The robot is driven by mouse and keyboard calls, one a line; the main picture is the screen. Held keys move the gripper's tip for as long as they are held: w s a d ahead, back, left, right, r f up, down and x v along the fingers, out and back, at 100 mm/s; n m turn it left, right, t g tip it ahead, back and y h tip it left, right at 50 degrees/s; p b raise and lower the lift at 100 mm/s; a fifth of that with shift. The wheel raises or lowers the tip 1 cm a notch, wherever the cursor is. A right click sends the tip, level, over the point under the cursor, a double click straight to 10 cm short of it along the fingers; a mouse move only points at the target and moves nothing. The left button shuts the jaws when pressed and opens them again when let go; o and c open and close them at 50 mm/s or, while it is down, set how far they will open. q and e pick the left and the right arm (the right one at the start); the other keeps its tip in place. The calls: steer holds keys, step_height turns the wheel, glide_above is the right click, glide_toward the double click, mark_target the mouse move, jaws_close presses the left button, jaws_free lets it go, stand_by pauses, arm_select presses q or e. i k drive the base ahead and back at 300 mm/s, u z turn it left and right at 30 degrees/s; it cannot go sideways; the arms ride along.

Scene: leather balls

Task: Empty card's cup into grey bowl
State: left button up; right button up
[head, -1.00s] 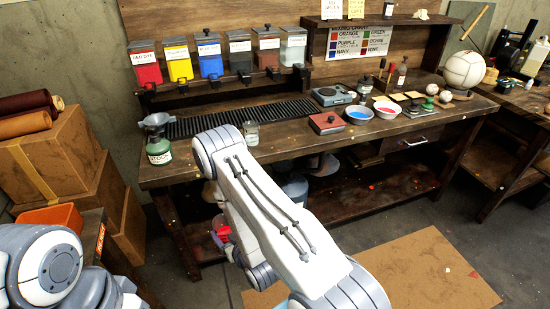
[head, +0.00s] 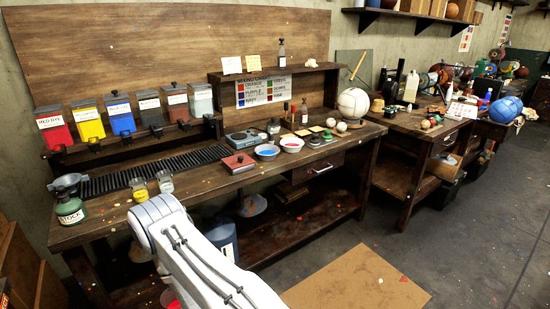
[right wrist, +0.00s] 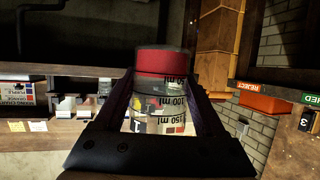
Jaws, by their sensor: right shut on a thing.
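My right gripper (right wrist: 165,82) is shut on a clear graduated cup (right wrist: 160,124) with red contents. The wrist picture looks upside down, with the red at its top. In the head view my right arm rises from the bottom edge and its gripper is mostly hidden; a bit of red shows beside the arm. Two pale bowls stand on the bench, one with blue contents (head: 268,152) and one with red (head: 292,145); I cannot tell which is the grey one. My left gripper is out of view.
A yellow cup (head: 139,190) and a clear cup (head: 165,182) stand on the bench near my arm. A red book-like box (head: 238,163) lies beside the bowls. Dye bins line the back.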

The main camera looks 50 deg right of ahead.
mark_target(264, 152)
steer(key=z, duration=3.05)
steer(key=i, duration=3.45)
steer(key=u, duration=0.9)
